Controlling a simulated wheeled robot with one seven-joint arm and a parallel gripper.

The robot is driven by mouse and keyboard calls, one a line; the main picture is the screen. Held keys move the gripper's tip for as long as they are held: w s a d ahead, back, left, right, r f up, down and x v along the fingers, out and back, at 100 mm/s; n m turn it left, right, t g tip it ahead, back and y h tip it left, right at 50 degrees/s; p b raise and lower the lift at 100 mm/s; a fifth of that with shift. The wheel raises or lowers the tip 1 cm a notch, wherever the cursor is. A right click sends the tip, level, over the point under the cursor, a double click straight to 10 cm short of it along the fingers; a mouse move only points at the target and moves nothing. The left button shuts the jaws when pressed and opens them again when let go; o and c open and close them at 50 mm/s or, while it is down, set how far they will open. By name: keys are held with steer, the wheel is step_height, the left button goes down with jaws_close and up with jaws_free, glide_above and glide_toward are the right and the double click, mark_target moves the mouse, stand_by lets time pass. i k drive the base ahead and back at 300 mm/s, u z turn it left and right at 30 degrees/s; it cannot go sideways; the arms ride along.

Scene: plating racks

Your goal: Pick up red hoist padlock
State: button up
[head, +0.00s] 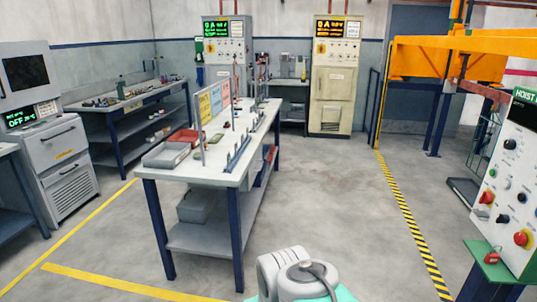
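A small red padlock (491,257) is at the right, low down. It sits on a green ledge (485,272) in front of the hoist control panel (515,190); at this size I cannot tell whether its shackle is open or closed. The panel is pale, with black knobs, red knobs on yellow plates and a green sign reading "HOIST" at the top. A white and grey link of my arm shows at the bottom middle, left of the padlock and apart from it. My gripper is not visible in this view.
A workbench (180,173) with racks, trays and colored cards stands left of centre. Two cabinets with lit displays stand at the back (228,50) (335,85). An orange hoist frame (440,52) is at the back right. The grey floor between bench and hoist panel is clear.

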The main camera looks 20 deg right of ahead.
mark_target(494, 257)
steer(key=z, duration=0.3)
steer(key=i, duration=2.15)
steer(key=z, duration=1.4)
steer(key=i, duration=1.05)
steer(key=z, duration=1.5)
steer(key=i, duration=0.4)
steer(key=z, duration=0.25)
